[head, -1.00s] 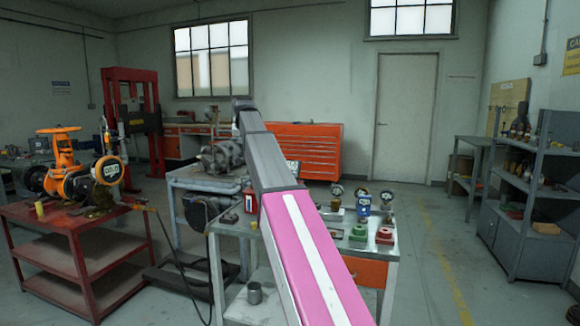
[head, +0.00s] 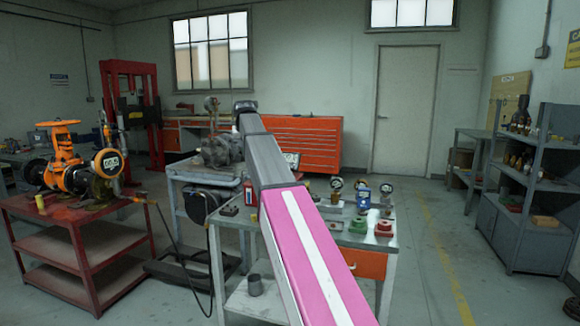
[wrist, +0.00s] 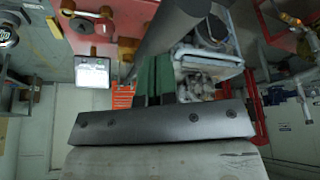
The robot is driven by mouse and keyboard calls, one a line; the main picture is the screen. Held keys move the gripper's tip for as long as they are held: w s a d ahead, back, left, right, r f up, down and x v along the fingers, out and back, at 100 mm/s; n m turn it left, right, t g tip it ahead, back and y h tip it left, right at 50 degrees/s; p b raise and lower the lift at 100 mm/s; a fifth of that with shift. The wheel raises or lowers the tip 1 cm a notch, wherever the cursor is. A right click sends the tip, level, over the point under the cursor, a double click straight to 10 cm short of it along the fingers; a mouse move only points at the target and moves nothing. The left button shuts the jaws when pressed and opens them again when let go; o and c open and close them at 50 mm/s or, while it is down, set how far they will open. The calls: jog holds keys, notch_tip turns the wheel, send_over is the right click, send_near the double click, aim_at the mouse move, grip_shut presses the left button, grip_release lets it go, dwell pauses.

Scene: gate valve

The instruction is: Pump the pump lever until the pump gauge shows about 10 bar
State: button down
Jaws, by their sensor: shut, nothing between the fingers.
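In the wrist view, my gripper (wrist: 153,68) shows as two dark green fingers side by side, shut with nothing between them. A thick dark grey rod (wrist: 175,25), likely the pump lever, runs diagonally past the fingertips. I cannot tell whether they touch it. In the head view, my pink and grey arm reaches forward and my gripper is hidden. I cannot identify the pump gauge with certainty.
The red cart (head: 75,238) stands at left. A grey workbench (head: 222,222) with small parts is under my arm. The orange drawer cabinet (head: 310,140) is behind.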

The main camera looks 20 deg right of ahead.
notch_tip(320, 180, down, 11)
jog(key=shift+f, duration=0.15)
dwell(0.5)
notch_tip(320, 180, up, 13)
dwell(0.7)
notch_tip(320, 180, down, 10)
jog(key=shift+f, duration=0.2)
dwell(1.6)
notch_tip(320, 180, up, 10)
jog(key=shift+r, duration=0.2)
dwell(0.4)
dwell(1.6)
